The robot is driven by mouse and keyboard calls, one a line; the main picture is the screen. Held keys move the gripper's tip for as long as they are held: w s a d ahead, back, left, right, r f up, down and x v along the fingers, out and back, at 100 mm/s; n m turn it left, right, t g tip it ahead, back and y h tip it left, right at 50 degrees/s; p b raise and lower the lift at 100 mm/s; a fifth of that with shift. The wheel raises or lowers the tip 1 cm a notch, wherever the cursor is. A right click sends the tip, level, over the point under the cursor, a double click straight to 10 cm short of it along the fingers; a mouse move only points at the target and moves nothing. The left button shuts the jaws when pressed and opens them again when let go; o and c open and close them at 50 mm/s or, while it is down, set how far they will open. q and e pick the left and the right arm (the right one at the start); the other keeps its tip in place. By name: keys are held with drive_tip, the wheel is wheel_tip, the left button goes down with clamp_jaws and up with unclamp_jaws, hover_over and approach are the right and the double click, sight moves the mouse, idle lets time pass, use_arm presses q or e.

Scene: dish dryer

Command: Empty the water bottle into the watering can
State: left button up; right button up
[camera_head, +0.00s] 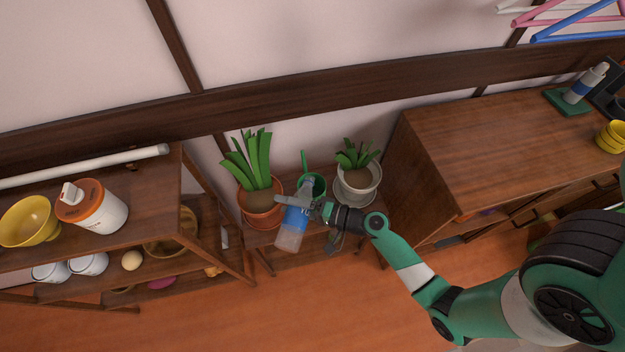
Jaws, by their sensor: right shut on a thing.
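My right gripper (311,207) is shut on the water bottle (291,230), a clear bottle with a blue label. The bottle is tilted, with its clear base toward me and its upper end toward the green watering can (318,184). The watering can stands on a low wooden stand (300,255) between two potted plants, and the bottle and gripper partly hide it. I cannot tell whether water is flowing, or whether the bottle touches the can. My left gripper is not in view.
A terracotta-potted plant (262,205) stands just left of the bottle, and a grey-potted plant (357,185) to the right. A shelf with a yellow bowl (29,222) and a white-orange container (93,207) is at left. A wooden cabinet (480,140) stands at right.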

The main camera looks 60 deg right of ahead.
drive_tip(key=shift+a+r, duration=0.1)
drive_tip(key=shift+r, duration=0.05)
idle(0.3)
drive_tip(key=shift+r, duration=0.1)
drive_tip(key=shift+r+m+p, duration=0.15)
drive_tip(key=shift+m+p, duration=0.25)
drive_tip(key=shift+p, duration=0.05)
idle(0.4)
drive_tip(key=shift+d+r+m+y+p, duration=0.25)
drive_tip(key=shift+r+m+p, duration=0.3)
drive_tip(key=shift+p, duration=0.2)
drive_tip(key=shift+d+r+m+y+p, duration=0.1)
drive_tip(key=shift+r+m+y+p, duration=0.15)
drive_tip(key=shift+r+m+p, duration=0.35)
idle(1.6)
